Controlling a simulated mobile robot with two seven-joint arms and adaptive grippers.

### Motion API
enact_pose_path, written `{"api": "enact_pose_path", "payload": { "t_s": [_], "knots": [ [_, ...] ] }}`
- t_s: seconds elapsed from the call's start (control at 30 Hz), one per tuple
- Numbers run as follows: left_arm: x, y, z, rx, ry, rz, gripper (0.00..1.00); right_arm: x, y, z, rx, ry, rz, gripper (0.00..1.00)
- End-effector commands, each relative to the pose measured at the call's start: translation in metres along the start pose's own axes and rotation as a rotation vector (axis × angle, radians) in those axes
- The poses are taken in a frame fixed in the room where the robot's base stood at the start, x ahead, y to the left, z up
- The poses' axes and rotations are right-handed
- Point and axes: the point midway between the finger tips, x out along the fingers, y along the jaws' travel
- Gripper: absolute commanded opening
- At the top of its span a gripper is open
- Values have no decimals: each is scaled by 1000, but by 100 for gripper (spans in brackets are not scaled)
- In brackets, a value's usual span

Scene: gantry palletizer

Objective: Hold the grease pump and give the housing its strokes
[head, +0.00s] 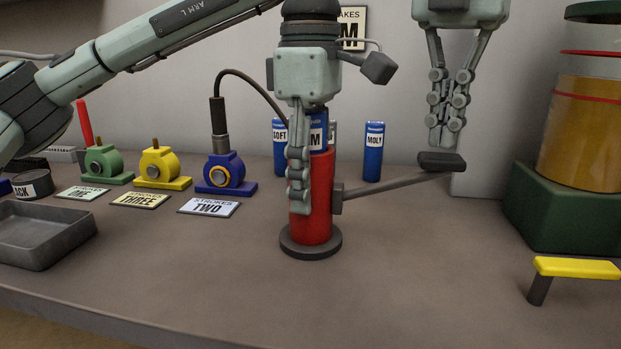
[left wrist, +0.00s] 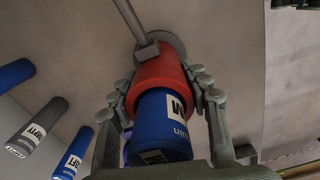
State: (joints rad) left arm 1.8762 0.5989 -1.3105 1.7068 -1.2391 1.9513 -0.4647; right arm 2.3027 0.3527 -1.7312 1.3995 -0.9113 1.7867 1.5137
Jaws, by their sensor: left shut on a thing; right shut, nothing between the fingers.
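The red grease pump (head: 320,205) stands upright on its dark round base, a blue cartridge (head: 318,130) in its top. My left gripper (head: 299,200) is shut on the pump's red body; the left wrist view shows its fingers on either side of the pump (left wrist: 158,68). The pump's lever (head: 395,182) slants up to the right to a black grip (head: 441,162). My right gripper (head: 443,146) is shut and empty, its tips just above that grip; I cannot tell whether they touch. A black hose (head: 250,78) runs from behind my left gripper to a coupler on the blue housing (head: 225,173).
Green (head: 103,162) and yellow (head: 157,167) housings stand left of the blue one. Cards read ONE (head: 83,193), THREE (head: 140,200) and TWO (head: 209,207). A MOLY cartridge (head: 374,150) stands behind the lever. A grey tray (head: 75,240) is front left; a green block (head: 560,215) is right.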

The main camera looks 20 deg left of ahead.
Motion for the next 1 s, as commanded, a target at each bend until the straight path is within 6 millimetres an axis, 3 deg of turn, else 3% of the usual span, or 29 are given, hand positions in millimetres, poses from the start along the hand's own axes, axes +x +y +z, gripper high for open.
{"api": "enact_pose_path", "payload": {
  "t_s": [1.0],
  "knots": [
    [-1,0,0,0,-2,2,0,57,0,0,-1,2,0,0]
  ]
}}
